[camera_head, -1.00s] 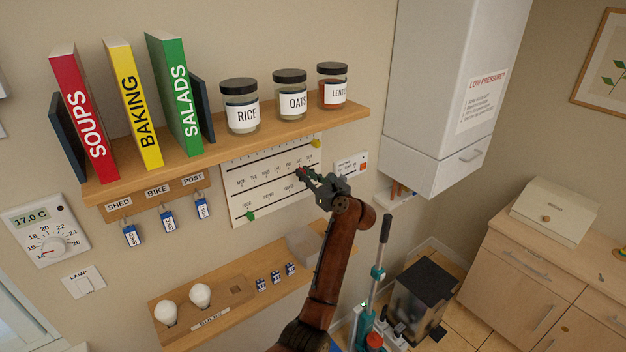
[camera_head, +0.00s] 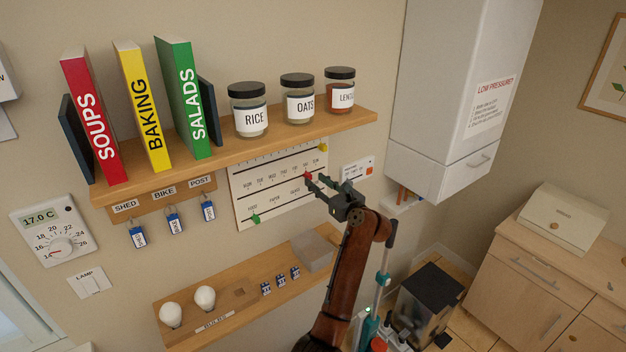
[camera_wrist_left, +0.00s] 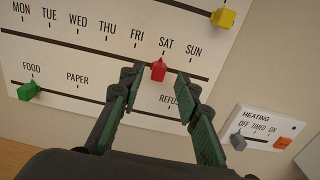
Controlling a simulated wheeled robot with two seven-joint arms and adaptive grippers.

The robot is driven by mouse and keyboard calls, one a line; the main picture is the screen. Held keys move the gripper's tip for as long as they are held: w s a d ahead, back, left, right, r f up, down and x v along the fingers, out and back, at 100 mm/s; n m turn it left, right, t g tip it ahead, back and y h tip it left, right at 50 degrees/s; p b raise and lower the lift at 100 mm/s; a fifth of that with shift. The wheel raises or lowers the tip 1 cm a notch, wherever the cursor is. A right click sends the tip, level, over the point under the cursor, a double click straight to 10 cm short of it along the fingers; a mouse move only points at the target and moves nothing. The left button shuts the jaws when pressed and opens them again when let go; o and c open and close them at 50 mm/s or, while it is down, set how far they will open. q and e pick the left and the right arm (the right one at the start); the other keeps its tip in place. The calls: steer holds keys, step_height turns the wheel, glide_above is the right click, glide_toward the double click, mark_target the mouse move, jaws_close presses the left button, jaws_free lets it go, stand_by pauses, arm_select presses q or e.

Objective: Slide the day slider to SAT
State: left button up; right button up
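The day slider is a red knob (camera_head: 307,174) on the white wall planner (camera_head: 280,187). In the left wrist view the red knob (camera_wrist_left: 158,71) sits on its track just below the SAT label (camera_wrist_left: 166,46). My left gripper (camera_head: 318,183) is open, in front of the planner and a little to the right of the knob in the head view. In the left wrist view its fingertips (camera_wrist_left: 157,80) are on either side of the knob, with gaps, holding nothing. My right gripper is not in view.
A yellow knob (camera_wrist_left: 223,18) and a green knob (camera_wrist_left: 29,90) sit on other tracks. A heating panel (camera_wrist_left: 262,138) is right of the planner. A shelf (camera_head: 240,150) with books and jars juts out above. A lower shelf (camera_head: 190,335) holds bulbs.

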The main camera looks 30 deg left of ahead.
arm_select(q)
steer(key=v, duration=0.8)
steer(key=shift+s+d, duration=0.2)
steer(key=shift+d, duration=0.1)
steer(key=shift+a, duration=0.1)
